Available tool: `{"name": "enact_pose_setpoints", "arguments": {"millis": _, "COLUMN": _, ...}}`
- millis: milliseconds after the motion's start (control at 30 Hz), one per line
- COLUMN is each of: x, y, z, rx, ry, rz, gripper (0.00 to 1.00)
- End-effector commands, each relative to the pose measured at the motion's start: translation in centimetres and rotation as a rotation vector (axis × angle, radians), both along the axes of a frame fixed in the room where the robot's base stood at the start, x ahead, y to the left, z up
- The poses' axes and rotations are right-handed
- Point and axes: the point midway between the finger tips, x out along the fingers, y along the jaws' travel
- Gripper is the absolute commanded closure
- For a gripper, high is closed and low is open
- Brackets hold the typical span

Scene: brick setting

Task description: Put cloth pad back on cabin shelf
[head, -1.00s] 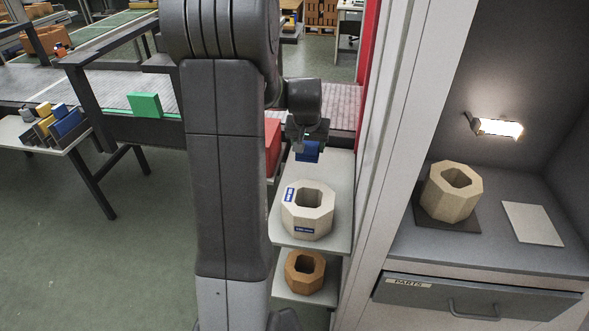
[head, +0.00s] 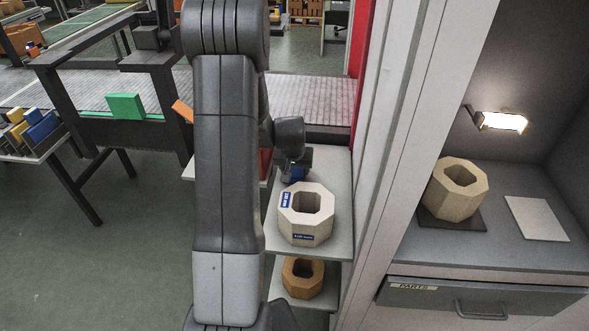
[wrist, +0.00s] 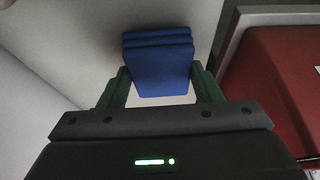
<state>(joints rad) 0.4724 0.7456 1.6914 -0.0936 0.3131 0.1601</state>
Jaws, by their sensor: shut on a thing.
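The cloth pad (wrist: 160,68) is blue and looks folded in layers. It sits between the two green fingers of my gripper (wrist: 160,88) in the wrist view, and the gripper is shut on it. In the head view, my gripper (head: 297,168) is over the back of the pale upper shelf (head: 335,225), behind a cream octagonal ring. Only a small blue part of the pad (head: 298,173) shows there. I cannot tell whether the pad touches the shelf.
The cream octagonal ring (head: 306,228) fills the shelf's front; a brown one (head: 303,278) is below. Right of a pale post (head: 400,150), a lit bay holds a tan octagonal ring (head: 455,190) and a white plate (head: 536,218). A red bin (wrist: 275,90) is close by in the wrist view.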

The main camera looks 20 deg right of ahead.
Motion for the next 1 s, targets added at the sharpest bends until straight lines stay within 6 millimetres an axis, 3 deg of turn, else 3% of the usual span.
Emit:
{"name": "enact_pose_setpoints", "arguments": {"millis": 467, "x": 0.02, "y": 0.0, "z": -1.18, "rx": -0.001, "ry": -0.001, "rz": 0.0, "gripper": 0.6}}
{"name": "enact_pose_setpoints", "arguments": {"millis": 500, "x": 0.01, "y": 0.01, "z": -1.04, "rx": -0.001, "ry": -0.001, "rz": 0.0, "gripper": 0.36}}
{"name": "enact_pose_setpoints", "arguments": {"millis": 600, "x": 0.01, "y": 0.0, "z": -0.99, "rx": -0.001, "ry": -0.001, "rz": 0.0, "gripper": 0.2}}
{"name": "enact_pose_setpoints", "arguments": {"millis": 1000, "x": -0.02, "y": 0.03, "z": -0.39, "rx": -0.001, "ry": -0.002, "rz": 0.0, "gripper": 0.2}}
